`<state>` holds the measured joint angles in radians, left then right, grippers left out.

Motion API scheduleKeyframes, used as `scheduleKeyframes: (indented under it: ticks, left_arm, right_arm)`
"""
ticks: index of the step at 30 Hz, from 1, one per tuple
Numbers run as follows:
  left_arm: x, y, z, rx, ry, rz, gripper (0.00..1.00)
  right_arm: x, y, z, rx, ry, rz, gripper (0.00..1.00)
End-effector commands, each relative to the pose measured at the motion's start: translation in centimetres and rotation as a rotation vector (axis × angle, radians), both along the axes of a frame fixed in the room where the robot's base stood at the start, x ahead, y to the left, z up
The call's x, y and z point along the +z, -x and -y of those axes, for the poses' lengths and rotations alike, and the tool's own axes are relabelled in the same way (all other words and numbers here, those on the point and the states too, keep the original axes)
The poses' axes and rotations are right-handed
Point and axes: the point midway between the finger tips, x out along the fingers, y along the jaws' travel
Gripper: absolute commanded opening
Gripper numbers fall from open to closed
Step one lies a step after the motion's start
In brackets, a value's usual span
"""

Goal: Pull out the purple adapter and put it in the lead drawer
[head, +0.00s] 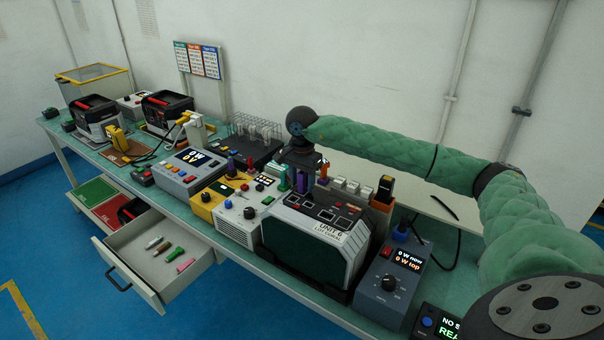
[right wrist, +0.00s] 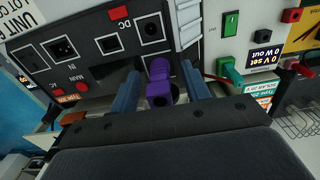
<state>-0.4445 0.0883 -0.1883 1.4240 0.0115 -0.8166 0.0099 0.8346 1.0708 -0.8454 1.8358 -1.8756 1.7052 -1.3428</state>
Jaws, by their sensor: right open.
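The purple adapter (right wrist: 159,84) stands at the DC side of the socket panel of the black-and-white unit marked UNIT 6 (head: 318,243). In the right wrist view it lies between the two blue fingers of my right gripper (right wrist: 160,76), which are open with a gap on each side. In the head view my right gripper (head: 302,168) points down over the back of the unit, with purple (head: 302,183) showing below it. How deep the adapter sits in its socket is hidden. An open grey drawer (head: 152,283) below the bench holds several small coloured adapters. My left gripper is out of view.
A blue-grey meter box (head: 385,287) stands right of the unit. A white box (head: 238,218) and a yellow box (head: 207,203) stand left of it. A green connector (right wrist: 228,70) is close to the right finger. Red and green trays (head: 92,193) lie left of the drawer.

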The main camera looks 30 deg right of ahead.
Motion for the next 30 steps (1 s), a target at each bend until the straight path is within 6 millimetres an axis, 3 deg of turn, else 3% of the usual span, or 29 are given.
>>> scheduleKeyframes:
  ticks: [7, 15, 16, 19, 30]
  left_arm:
    - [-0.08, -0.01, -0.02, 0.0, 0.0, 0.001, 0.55]
    - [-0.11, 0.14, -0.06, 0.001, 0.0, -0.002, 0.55]
    - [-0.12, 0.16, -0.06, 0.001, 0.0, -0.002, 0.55]
    - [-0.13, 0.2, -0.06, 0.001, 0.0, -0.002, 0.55]
    - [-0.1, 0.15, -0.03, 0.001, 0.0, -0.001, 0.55]
  right_arm:
    - [-0.07, -0.01, -0.02, 0.0, 0.0, 0.001, 0.47]
    - [-0.06, -0.01, -0.03, 0.0, 0.0, 0.001, 0.0]
    - [-0.06, -0.01, -0.03, 0.0, 0.0, 0.001, 0.2]
    - [-0.05, -0.01, -0.02, 0.0, 0.0, 0.001, 0.0]
    - [0.06, -0.02, -0.01, 0.0, 0.0, 0.001, 0.0]
